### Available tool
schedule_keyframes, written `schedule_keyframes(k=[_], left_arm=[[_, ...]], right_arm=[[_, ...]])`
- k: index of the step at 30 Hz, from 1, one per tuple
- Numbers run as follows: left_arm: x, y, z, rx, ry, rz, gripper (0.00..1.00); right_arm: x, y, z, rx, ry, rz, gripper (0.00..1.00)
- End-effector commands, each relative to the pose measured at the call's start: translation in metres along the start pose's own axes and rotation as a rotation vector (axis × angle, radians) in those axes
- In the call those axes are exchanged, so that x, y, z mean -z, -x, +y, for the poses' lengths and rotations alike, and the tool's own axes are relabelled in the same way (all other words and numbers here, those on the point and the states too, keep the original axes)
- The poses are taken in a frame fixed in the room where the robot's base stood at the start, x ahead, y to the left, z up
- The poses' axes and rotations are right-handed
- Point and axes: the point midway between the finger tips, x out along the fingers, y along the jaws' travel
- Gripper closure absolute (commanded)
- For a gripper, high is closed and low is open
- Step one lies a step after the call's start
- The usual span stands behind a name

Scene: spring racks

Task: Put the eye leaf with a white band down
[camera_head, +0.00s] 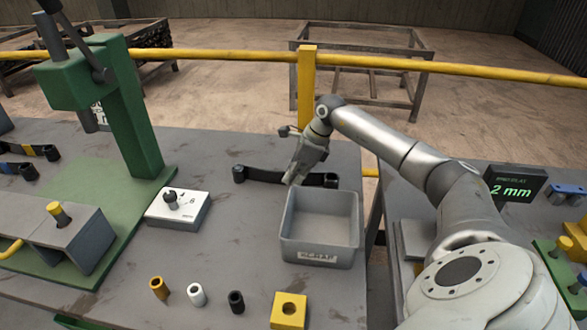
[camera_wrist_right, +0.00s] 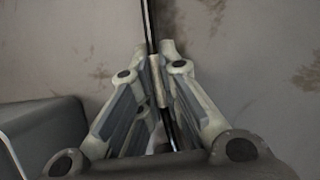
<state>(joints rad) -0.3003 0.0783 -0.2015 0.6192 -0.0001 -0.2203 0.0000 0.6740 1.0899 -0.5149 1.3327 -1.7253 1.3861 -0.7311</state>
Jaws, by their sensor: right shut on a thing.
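A black eye leaf (camera_head: 264,176), a long dark strip with a rounded eye at its end, is at the back of the grey bench, behind the scrap bin. My right gripper (camera_head: 293,178) is shut on the leaf from above. In the right wrist view the fingers (camera_wrist_right: 158,80) pinch the leaf (camera_wrist_right: 150,25), which shows edge-on as a thin dark line. I cannot tell whether the leaf touches the bench or is just above it. My left gripper is not in view.
A grey scrap bin (camera_head: 318,255) stands just in front of the leaf. A green press (camera_head: 140,110) and a white block with a knob (camera_head: 178,207) are to the left. Several small bushes and a yellow block (camera_head: 289,310) line the front. A yellow rail (camera_head: 450,69) runs behind.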

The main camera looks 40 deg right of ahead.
Motion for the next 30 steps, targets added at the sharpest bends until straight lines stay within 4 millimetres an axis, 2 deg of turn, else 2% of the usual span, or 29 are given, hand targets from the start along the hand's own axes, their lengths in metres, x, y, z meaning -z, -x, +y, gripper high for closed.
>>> schedule_keyframes(k=[8,9,13,25,30], left_arm=[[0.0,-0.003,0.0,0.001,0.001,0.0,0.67],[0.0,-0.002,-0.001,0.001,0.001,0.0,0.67],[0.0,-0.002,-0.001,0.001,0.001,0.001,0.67],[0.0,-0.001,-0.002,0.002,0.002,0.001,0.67],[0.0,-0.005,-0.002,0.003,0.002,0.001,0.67]], right_arm=[[-0.001,-0.001,-0.001,0.004,0.0,-0.006,1.0],[0.001,-0.002,0.0,0.0,0.0,0.0,0.89],[0.001,-0.002,0.0,0.0,-0.001,0.0,0.72],[0.0,0.004,0.0,0.001,0.0,0.0,0.72],[0.0,0.031,-0.001,0.005,-0.001,-0.001,0.72]])
